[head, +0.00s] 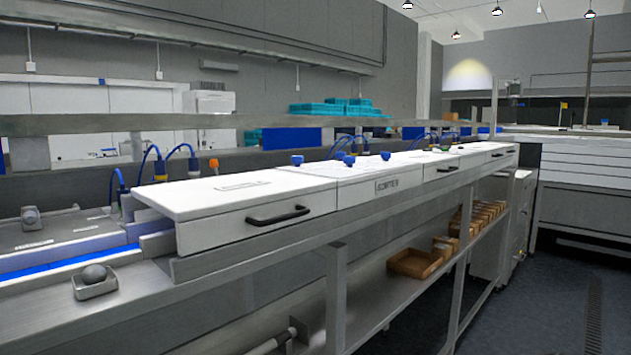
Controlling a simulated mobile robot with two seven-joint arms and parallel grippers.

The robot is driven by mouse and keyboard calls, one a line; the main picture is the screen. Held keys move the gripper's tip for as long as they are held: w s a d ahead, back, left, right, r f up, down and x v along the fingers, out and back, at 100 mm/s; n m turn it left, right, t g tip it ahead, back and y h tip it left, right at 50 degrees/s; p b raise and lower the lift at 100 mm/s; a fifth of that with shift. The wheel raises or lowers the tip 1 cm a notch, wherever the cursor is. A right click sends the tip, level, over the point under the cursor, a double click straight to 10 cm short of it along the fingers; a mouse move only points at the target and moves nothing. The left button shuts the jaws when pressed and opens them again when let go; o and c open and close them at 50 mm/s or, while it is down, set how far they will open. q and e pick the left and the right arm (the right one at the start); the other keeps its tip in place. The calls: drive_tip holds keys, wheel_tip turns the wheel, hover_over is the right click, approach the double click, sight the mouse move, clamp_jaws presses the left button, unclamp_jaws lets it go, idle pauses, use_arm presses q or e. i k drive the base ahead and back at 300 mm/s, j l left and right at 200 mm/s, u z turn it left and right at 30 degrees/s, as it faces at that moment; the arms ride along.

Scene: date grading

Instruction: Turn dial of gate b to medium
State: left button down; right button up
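A long white sorter machine (386,202) labelled SORTER runs along the steel bench. Several small blue knobs stand on its top, one at the left (297,159) and one at the right (385,156). I cannot tell which dial belongs to gate b, and no dial marking is readable from here. A grey round knob (95,273) sits on a square base at the front left, and a similar grey knob (30,214) stands behind it. Neither of my grippers is in view.
A black-handled white cover (235,207) is nearest on the machine. A brown open box (415,263) and several smaller boxes lie on the lower shelf. Teal crates (330,107) stand on the upper shelf. The dark floor (500,325) at the lower right is clear.

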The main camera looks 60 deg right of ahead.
sight(349, 160)
drive_tip(key=z, duration=2.1)
drive_tip(key=i+l+u, duration=0.1)
drive_tip(key=l, duration=0.15)
drive_tip(key=i+l, duration=0.1)
drive_tip(key=l, duration=0.15)
drive_tip(key=i+j, duration=0.1)
drive_tip(key=i, duration=0.4)
drive_tip(key=l+u, duration=0.1)
drive_tip(key=u, duration=0.3)
drive_tip(key=l+u, duration=0.1)
drive_tip(key=u, duration=0.25)
drive_tip(key=l+u, duration=0.1)
drive_tip(key=u, duration=0.3)
drive_tip(key=l+u, duration=0.15)
drive_tip(key=u, duration=0.2)
drive_tip(key=k+l+u, duration=0.1)
drive_tip(key=l+u, duration=0.25)
drive_tip(key=k+l+u, duration=0.15)
drive_tip(key=l+u, duration=0.2)
drive_tip(key=k+l+u, duration=0.15)
drive_tip(key=l, duration=0.3)
drive_tip(key=k+l+u, duration=0.2)
drive_tip(key=k+l, duration=0.15)
drive_tip(key=l, duration=0.1)
